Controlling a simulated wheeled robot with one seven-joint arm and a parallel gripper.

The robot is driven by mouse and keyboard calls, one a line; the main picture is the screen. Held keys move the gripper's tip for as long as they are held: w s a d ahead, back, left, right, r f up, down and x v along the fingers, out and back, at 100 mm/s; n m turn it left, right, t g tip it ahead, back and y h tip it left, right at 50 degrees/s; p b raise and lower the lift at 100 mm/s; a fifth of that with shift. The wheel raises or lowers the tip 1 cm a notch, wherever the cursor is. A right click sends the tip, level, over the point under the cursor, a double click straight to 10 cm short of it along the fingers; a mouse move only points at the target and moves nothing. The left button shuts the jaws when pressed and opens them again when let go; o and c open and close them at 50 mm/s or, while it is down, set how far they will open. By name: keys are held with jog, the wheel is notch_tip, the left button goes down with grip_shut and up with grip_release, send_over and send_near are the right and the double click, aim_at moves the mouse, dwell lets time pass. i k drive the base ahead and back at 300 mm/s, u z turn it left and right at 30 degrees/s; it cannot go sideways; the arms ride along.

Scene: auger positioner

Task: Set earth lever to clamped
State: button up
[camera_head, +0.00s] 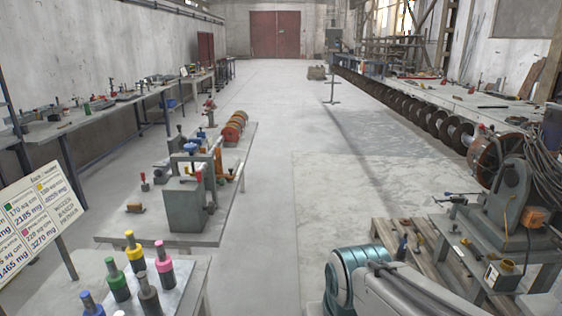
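The grey positioner machine (507,195) stands at the right on a metal bench, with cables behind it and an orange box (535,216) on its side. A thin light bar or lever (458,194) sticks out to the left of it. My teal and grey arm (350,278) enters at the bottom right, apart from the machine. My gripper is not visible.
A wooden pallet (388,238) lies beside the positioner. A long auger (440,122) runs along the right bench. Left are a bench of fixtures (130,228), a table with coloured-capped cylinders (118,280) and a sign (38,215). The middle floor (285,150) is clear.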

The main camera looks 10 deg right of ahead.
aim_at(455, 226)
jog(key=z, duration=0.35)
jog(key=i, duration=1.55)
jog(key=z, duration=1.3)
jog(key=i, duration=1.25)
jog(key=z, duration=0.5)
